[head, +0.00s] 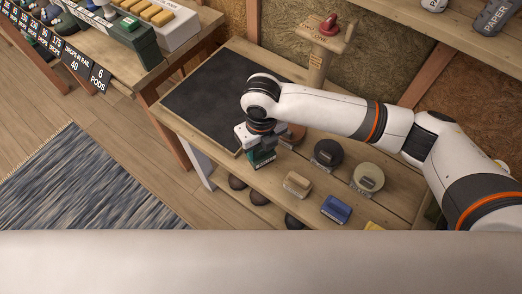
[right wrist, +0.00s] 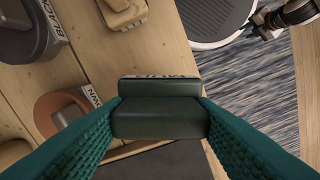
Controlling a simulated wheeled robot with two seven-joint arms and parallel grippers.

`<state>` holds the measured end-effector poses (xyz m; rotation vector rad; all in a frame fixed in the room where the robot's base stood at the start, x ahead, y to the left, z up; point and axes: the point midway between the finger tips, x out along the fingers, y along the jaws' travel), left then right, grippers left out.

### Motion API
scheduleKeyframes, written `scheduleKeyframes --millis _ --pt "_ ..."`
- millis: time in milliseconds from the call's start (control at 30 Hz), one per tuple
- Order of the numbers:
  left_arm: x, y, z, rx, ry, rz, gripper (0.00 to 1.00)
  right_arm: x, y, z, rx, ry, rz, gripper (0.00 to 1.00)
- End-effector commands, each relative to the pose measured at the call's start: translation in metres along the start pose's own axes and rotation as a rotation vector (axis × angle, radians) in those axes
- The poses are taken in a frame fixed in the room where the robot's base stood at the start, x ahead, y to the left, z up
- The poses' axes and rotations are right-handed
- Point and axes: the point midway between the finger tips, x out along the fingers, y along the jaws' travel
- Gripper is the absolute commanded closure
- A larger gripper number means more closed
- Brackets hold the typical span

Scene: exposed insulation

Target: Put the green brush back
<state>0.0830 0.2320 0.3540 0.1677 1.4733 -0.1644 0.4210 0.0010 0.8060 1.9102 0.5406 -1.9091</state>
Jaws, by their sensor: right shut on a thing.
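The green brush (head: 262,158) is a dark green block at the front edge of the wooden bench, below my right gripper (head: 258,139). In the right wrist view the green brush (right wrist: 160,117) sits between the two teal fingers of my right gripper (right wrist: 160,122), which is shut on it. A pale lettered label (right wrist: 158,77) lies just beyond the block, partly hidden. I cannot tell whether the brush touches the bench. My left gripper does not show in the head view.
On the bench lie a dark mat (head: 215,90), a black round pad (head: 327,153), a beige one (head: 367,177), a tan brush (head: 297,184) and a blue brush (head: 336,208). A brown round piece (right wrist: 60,112) is close beside the gripper.

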Motion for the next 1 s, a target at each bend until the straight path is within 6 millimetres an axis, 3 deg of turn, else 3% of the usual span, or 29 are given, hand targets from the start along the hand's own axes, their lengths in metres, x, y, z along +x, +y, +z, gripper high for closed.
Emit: scheduleKeyframes --millis 200,567,600,700,1000 --pt "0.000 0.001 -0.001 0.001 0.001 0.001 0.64 0.029 0.000 0.001 0.000 -0.002 0.000 0.68" --pt "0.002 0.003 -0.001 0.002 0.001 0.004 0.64 0.033 0.000 0.000 0.000 0.000 0.001 0.68" --pt "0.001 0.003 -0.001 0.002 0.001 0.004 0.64 0.032 0.000 0.000 0.000 0.000 0.001 0.43" --pt "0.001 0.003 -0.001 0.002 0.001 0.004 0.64 0.032 0.000 0.000 0.000 0.000 0.001 0.28" --pt "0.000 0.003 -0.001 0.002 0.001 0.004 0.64 0.030 0.000 0.000 0.000 0.000 0.001 0.28"
